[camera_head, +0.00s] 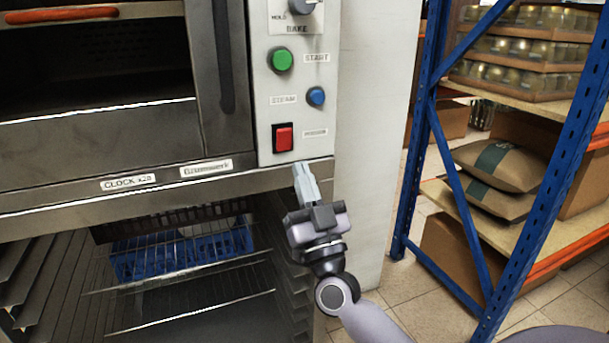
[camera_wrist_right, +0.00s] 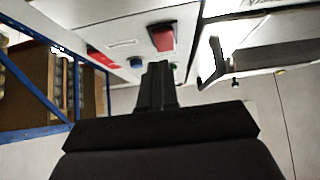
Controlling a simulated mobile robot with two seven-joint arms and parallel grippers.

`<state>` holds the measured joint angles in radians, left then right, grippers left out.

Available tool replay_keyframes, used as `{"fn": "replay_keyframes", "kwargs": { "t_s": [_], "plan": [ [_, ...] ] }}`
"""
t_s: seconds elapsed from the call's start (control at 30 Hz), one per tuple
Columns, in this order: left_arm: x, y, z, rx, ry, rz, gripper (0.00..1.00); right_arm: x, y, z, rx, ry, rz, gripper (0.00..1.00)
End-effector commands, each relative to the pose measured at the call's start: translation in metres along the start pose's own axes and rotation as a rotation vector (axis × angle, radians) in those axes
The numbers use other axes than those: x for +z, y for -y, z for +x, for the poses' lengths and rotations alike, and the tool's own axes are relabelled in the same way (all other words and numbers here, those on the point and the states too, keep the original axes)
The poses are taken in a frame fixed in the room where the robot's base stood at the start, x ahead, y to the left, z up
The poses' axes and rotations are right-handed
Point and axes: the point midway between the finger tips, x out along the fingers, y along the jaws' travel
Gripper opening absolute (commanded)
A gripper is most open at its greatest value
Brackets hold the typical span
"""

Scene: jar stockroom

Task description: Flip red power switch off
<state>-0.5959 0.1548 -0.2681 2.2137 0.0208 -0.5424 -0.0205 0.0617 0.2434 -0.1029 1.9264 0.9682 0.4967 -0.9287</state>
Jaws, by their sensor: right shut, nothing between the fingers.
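The red power switch (camera_head: 283,137) is a red rocker in a dark frame, low on the oven's light control panel. It also shows in the right wrist view (camera_wrist_right: 162,38), just beyond the fingertips. I cannot tell which way the rocker is tipped. My right gripper (camera_head: 303,169) is shut and empty, with its fingers pointing up just below and to the right of the switch. In the right wrist view its closed fingers (camera_wrist_right: 157,68) appear apart from the switch, though the exact gap is hard to judge. My left gripper is not in view.
Above the switch are a blue button (camera_head: 316,96), a green button (camera_head: 282,60) and a knob (camera_head: 301,6). Below the oven, a rack holds a blue crate (camera_head: 180,254). A blue-framed shelf (camera_head: 428,130) with jars and sacks stands at the right.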

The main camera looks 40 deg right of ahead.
Motion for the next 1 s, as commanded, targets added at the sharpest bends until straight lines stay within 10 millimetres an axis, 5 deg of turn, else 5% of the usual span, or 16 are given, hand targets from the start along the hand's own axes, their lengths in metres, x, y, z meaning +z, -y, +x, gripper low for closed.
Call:
{"fn": "replay_keyframes", "kwargs": {
  "t_s": [0.2,0.4,1.0],
  "plan": [
    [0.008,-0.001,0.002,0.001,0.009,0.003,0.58,0.015,0.0,-0.055,-0.002,0.006,-0.002,0.0],
    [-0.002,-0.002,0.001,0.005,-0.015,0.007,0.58,0.023,0.0,-0.085,0.0,0.003,-0.002,0.0],
    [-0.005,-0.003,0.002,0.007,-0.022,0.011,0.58,0.025,0.0,-0.097,0.0,0.0,0.0,0.0]
  ]
}}
